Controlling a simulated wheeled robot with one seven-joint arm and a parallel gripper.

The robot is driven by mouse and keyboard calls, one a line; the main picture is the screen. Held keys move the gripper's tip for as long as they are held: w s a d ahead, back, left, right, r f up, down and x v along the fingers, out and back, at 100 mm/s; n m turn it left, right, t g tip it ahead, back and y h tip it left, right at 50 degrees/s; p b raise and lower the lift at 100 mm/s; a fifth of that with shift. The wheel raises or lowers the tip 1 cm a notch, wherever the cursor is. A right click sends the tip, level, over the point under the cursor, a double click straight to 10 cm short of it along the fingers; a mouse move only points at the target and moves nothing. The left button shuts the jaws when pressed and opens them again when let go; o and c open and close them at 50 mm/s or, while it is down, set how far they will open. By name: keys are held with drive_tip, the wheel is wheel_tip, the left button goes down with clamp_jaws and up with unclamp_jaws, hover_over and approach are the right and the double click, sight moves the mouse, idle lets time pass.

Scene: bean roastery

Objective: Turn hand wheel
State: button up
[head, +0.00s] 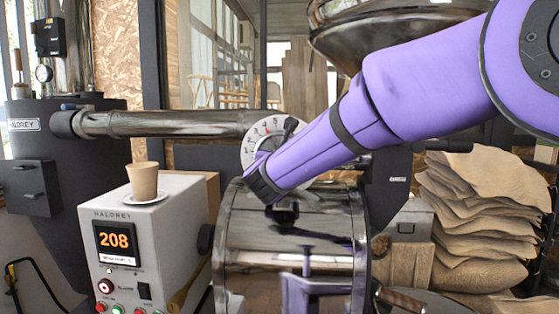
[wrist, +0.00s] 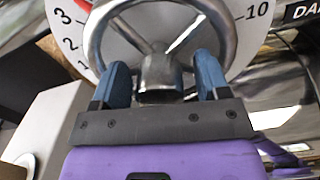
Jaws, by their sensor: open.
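The hand wheel (wrist: 160,68) is bare metal with a round rim and spokes, and it fills the top of the wrist view. Behind it is a white numbered dial (wrist: 70,29), with a 3 at the left, a 10 at the right and a bit of red at the upper left. My gripper (wrist: 162,75) is open, with one blue finger on each side of the wheel's lower middle part. I cannot tell whether the fingers touch the metal. In the head view the dial (head: 260,131) shows beside my purple arm, which hides most of the wheel and my fingers.
A control box (head: 138,238) reading 208 stands at the left, with a paper cup (head: 142,182) on a saucer (head: 143,198) on top. A metal pipe (head: 165,124) runs left of the dial. The shiny drum (head: 290,235) is below. Stacked sacks (head: 480,215) are at the right.

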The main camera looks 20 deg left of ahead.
drive_tip(key=shift+w, duration=0.15)
clamp_jaws()
drive_tip(key=c, duration=1.3)
unclamp_jaws()
drive_tip(key=c, duration=1.3)
unclamp_jaws()
drive_tip(key=c, duration=1.3)
unclamp_jaws()
drive_tip(key=m, duration=0.5)
drive_tip(key=c, duration=1.3)
unclamp_jaws()
drive_tip(key=m, duration=0.5)
drive_tip(key=c, duration=1.3)
unclamp_jaws()
drive_tip(key=shift+m, duration=0.3)
drive_tip(key=c, duration=1.3)
unclamp_jaws()
